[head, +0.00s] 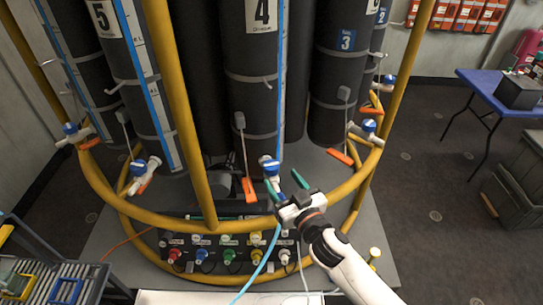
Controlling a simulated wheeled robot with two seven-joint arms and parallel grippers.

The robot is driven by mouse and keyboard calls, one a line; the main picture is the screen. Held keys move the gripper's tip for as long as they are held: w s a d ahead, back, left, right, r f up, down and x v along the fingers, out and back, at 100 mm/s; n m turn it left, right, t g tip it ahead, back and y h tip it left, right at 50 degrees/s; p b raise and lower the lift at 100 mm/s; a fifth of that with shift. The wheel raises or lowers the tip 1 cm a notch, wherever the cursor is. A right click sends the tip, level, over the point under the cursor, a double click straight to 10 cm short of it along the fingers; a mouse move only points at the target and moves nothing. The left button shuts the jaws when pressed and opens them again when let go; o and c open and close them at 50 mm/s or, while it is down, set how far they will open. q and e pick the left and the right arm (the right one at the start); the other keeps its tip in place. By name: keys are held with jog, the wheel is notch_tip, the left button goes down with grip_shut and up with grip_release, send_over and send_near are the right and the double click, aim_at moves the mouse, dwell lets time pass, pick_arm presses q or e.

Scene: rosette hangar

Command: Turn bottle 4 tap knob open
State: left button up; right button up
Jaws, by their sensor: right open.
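Bottle 4 (257,85) is a tall dark cylinder with a white "4" label, standing in the middle of the rosette. Its tap knob (267,162) is blue and white and sits near the bottle's foot, just above the yellow rail. An orange tag (249,188) hangs to its left. My right gripper (284,183) comes in from the lower right. Its two green-tipped fingers are open and empty, just below and to the right of the knob. I cannot tell whether a finger touches the tap. My left gripper is out of view.
A yellow tubular rail (110,196) rings the bottles. A black panel of coloured connectors (225,252) lies below, with a blue hose. Bottle 5 (108,60) and bottle 3 (338,75) flank bottle 4.

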aim_at(269, 160)
jog(key=x, duration=0.8)
jog(key=shift+d+p, duration=0.15)
jog(key=shift+p, duration=0.2)
jog(key=shift+w+a, duration=0.35)
jog(key=shift+w, duration=0.3)
